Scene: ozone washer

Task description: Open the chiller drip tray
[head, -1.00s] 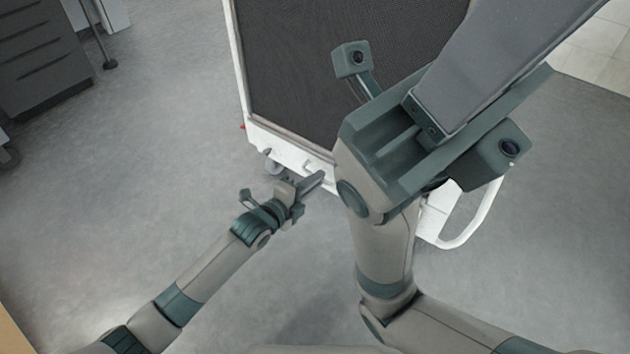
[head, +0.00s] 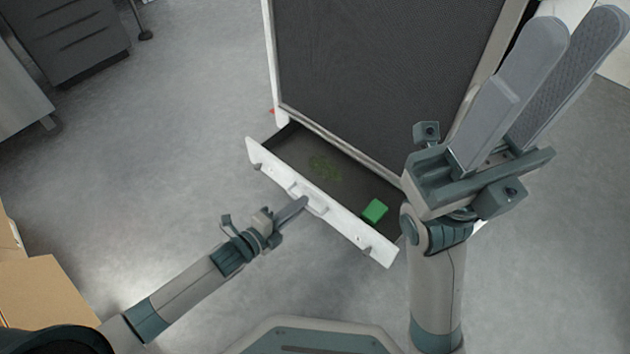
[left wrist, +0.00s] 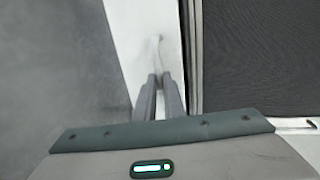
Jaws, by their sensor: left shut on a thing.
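The chiller drip tray (head: 345,180) is pulled out from the base of the chiller (head: 385,70), with its dark inside showing. It has a white front with a handle (head: 312,196) near the middle. My left gripper (head: 303,203) is shut on the handle. In the left wrist view, its fingers (left wrist: 158,85) meet at the handle on the white front. A green block (head: 375,211) and a greenish stain (head: 324,167) are in the tray. My right gripper (head: 555,85) is raised at the right, its two fingers apart and empty.
Grey drawers (head: 70,40) stand at the upper left. Cardboard boxes (head: 40,290) are at the lower left edge. The grey floor between them and the tray is clear.

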